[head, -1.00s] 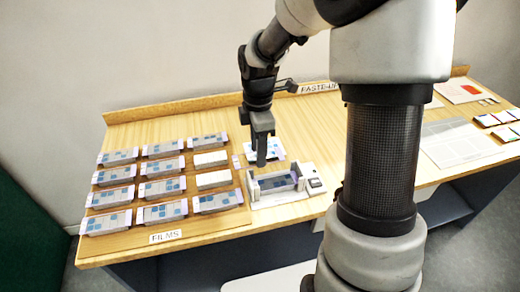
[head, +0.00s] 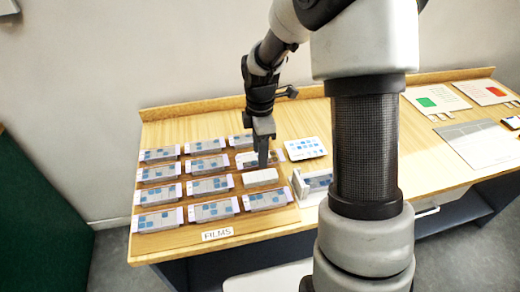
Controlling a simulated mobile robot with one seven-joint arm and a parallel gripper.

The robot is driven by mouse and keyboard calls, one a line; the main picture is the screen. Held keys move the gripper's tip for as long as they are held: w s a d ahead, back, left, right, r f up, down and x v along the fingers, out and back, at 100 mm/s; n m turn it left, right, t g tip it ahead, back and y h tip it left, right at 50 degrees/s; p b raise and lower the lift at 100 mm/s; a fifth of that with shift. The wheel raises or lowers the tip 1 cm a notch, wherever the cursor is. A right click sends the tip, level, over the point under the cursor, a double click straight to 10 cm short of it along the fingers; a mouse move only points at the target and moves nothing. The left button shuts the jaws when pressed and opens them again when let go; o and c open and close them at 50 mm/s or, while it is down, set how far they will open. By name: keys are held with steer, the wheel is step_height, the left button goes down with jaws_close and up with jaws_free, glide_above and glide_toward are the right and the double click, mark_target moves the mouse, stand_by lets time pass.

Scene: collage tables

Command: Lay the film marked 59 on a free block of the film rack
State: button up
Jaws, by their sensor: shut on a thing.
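The film rack (head: 190,229) is a board with rows of pale blocks, most topped by a film with blue patches. My gripper (head: 263,162) is shut on a film (head: 246,162) at the second block from the back in the right column. The film lies over that block; I cannot tell whether it touches it. Its mark is too small to read, and the fingers hide part of it. The block in front of it in the same column is bare and white (head: 261,178).
A grey and white device (head: 301,188) stands right of the rack, partly hidden by my arm. A white card with blue patches (head: 305,148) lies behind it. A FILMS label (head: 217,234) is at the front. Sheets with green (head: 436,101) and red patches lie far right.

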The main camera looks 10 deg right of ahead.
mark_target(260, 176)
steer(key=shift+f+b, duration=2.55)
steer(key=shift+f, duration=1)
steer(key=o, duration=1.1)
step_height(260, 176, up, 17)
steer(key=p, duration=0.3)
steer(key=shift+r, duration=0.2)
